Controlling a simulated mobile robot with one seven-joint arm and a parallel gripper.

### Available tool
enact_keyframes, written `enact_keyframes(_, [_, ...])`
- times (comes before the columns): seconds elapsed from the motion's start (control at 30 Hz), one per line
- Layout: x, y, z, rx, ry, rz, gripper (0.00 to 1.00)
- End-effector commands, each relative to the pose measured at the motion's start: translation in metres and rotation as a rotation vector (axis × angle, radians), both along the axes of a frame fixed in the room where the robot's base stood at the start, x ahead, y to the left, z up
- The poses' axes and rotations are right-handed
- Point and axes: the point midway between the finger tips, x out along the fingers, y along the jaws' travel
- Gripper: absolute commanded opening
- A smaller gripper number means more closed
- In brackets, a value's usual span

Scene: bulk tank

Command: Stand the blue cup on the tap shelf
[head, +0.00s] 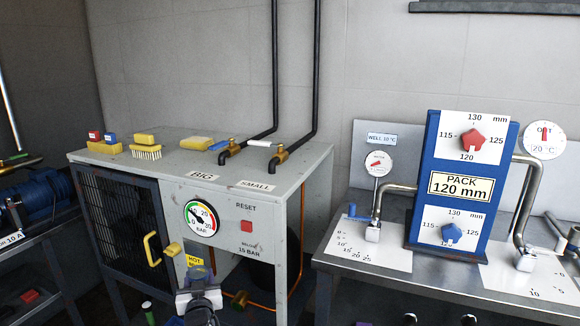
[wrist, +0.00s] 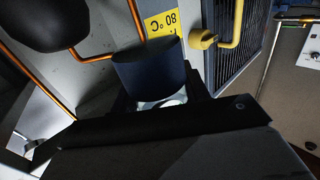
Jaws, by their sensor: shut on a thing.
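The blue cup (wrist: 148,72) is dark blue and fills the middle of the wrist view, between the jaws of my gripper (wrist: 165,100). My gripper is shut on it. In the head view my gripper (head: 198,292) is low, in front of the grey cabinet (head: 285,215). A dark blue patch of the cup (head: 198,273) shows just above it, below the yellow HOT label (head: 195,261). The cup's contents are hidden. I cannot tell for sure which surface is the tap shelf.
Two brass taps (head: 228,149) stand on the cabinet top, with brushes and sponges (head: 145,146) to their left. A yellow handle (head: 151,249) and yellow knob (head: 174,249) stick out near my gripper. A copper pipe (head: 262,306) runs low down. A steel bench (head: 330,257) stands right.

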Motion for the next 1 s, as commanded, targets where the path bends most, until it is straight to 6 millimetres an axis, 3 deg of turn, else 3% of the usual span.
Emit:
enact_keyframes(0.03, [-0.003, -0.022, -0.028, -0.006, 0.009, -0.011, 0.20])
enact_keyframes(0.1, [-0.010, -0.048, -0.059, -0.005, 0.011, -0.020, 0.20])
enact_keyframes(0.33, [-0.040, -0.114, -0.132, -0.003, 0.006, -0.064, 0.20])
enact_keyframes(0.67, [-0.066, -0.154, -0.172, 0.001, 0.004, -0.107, 0.20])
enact_keyframes(1.0, [-0.128, -0.222, -0.235, -0.003, 0.005, -0.211, 0.20])
